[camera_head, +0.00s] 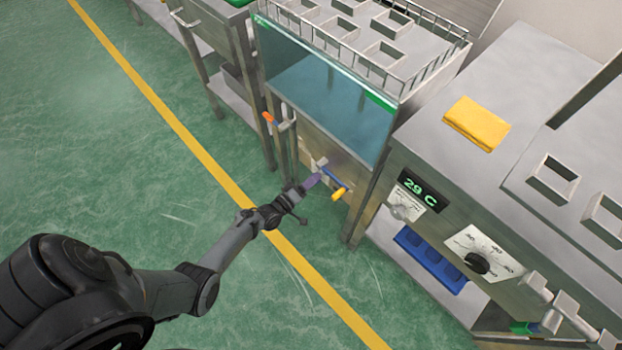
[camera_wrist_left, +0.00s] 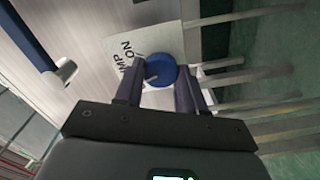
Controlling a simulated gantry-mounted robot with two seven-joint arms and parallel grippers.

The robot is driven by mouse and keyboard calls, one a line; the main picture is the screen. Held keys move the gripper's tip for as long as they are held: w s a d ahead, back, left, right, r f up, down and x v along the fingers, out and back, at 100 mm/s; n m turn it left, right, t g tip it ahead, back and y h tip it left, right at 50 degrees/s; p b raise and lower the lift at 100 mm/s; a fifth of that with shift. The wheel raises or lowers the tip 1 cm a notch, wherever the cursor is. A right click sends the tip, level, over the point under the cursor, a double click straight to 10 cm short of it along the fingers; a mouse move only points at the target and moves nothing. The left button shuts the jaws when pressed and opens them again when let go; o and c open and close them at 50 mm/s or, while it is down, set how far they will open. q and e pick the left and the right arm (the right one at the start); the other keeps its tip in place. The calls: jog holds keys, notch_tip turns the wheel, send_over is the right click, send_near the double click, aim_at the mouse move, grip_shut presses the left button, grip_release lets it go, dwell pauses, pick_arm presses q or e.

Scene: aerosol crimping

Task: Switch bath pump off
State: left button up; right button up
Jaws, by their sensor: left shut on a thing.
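The pump switch is a round blue knob (camera_wrist_left: 163,69) with a pale pointer mark. It sits on a white label plate (camera_wrist_left: 118,47) that reads "PUMP" and "ON". My left gripper (camera_wrist_left: 160,80) has one finger on each side of the knob and is shut on it. In the head view my left gripper (camera_head: 311,183) reaches the front panel of the water bath (camera_head: 335,105), below its glass tank. The knob is hidden behind the gripper there. My right gripper is in neither view.
An orange-ended valve (camera_head: 268,117) is at the left. A bench with a 29 C display (camera_head: 419,191) and a dial (camera_head: 477,263) stands right. Green floor is clear.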

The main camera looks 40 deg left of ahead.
pick_arm(q)
jog(key=shift+n+p, duration=0.3)
jog(key=shift+n, duration=1)
jog(key=shift+f, duration=0.1)
jog(key=o, duration=1.1)
jog(key=shift+w, duration=0.1)
jog(key=shift+c, duration=0.2)
jog(key=s+p, duration=0.3)
jog(key=s, duration=0.8)
jog(key=shift+a+p, duration=0.35)
jog(key=shift+a, duration=0.1)
jog(key=shift+w, duration=0.1)
